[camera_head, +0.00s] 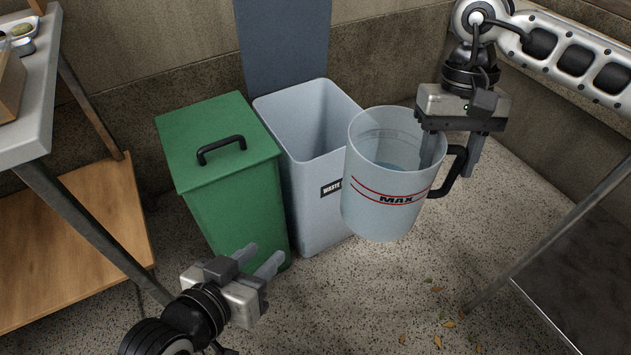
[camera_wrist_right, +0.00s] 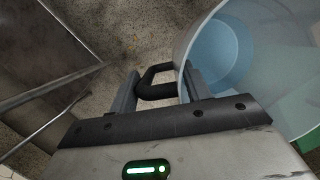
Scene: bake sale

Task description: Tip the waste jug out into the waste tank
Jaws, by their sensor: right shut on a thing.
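The waste jug (camera_head: 385,218), a clear bluish jug with a red-lined MAX mark and a black handle (camera_head: 451,172), is held about upright in the head view. Pale blue liquid shows inside it; the jug also shows in the right wrist view (camera_wrist_right: 245,25). My right gripper (camera_head: 452,165) is shut on the jug at its handle side, with the handle between the fingers in the wrist view. The waste tank (camera_head: 318,205), a grey open-topped bin labelled WASTE, stands left of the jug, which partly hides its right side. My left gripper (camera_head: 267,254) is open and empty at the lower middle.
A green lidded bin (camera_head: 232,205) stands against the tank's left side. A table (camera_head: 40,90) with a wooden lower shelf (camera_head: 75,235) is at the left. Another table frame (camera_head: 560,235) is at the right. The speckled floor in front is clear except for scattered leaves.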

